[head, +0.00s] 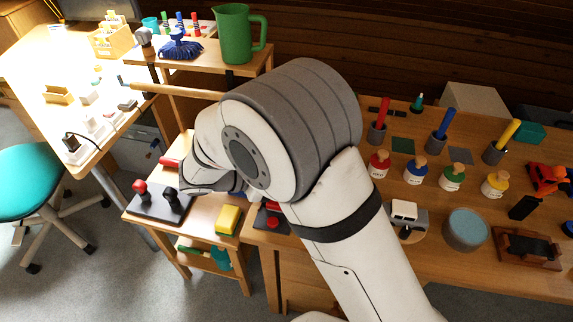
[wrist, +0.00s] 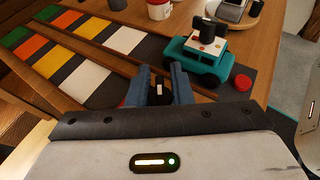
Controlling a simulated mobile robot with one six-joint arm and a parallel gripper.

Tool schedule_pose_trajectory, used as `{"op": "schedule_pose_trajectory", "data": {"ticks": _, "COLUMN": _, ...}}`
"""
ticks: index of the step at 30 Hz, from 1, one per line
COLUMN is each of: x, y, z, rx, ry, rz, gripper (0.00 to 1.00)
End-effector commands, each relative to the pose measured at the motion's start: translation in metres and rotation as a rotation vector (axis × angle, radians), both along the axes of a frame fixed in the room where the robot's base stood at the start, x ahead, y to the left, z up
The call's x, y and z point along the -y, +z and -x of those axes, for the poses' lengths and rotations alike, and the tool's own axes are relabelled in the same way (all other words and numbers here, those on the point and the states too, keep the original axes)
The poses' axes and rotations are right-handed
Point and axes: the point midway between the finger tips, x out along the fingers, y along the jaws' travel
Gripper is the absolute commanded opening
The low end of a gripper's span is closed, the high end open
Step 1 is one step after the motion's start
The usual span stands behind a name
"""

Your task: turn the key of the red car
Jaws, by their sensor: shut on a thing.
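The red car (head: 547,178) stands at the far right of the workbench in the head view. I cannot make out its key there. I see no red car in the wrist view. My gripper (wrist: 160,90) shows in the wrist view as two blue fingers. They are shut on a small dark thing (wrist: 159,90) with a pale face, mostly hidden between them; I cannot tell what it is. In the head view my arm hides the gripper. A teal toy car (wrist: 200,62) stands just right of the fingers in the wrist view, with dark parts on top.
Coloured strips (wrist: 60,60) lie left of my gripper in the wrist view. A red knob (wrist: 243,83) is right of the teal car. In the head view, several bottles and a blue-topped tin (head: 467,228) stand left of the red car, with a black block (head: 524,207) before it.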

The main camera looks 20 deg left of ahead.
Motion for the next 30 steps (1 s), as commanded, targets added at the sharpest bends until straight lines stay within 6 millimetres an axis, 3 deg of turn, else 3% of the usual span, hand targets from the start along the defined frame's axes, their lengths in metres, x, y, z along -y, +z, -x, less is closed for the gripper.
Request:
{"op": "schedule_pose_trajectory", "data": {"ticks": 18, "x": 0.004, "y": 0.002, "z": 0.007, "rx": 0.000, "ry": -0.552, "rz": 0.001, "gripper": 0.00}}
{"op": "schedule_pose_trajectory", "data": {"ticks": 30, "x": 0.004, "y": 0.001, "z": 0.011, "rx": 0.000, "ry": -0.733, "rz": 0.000, "gripper": 0.00}}
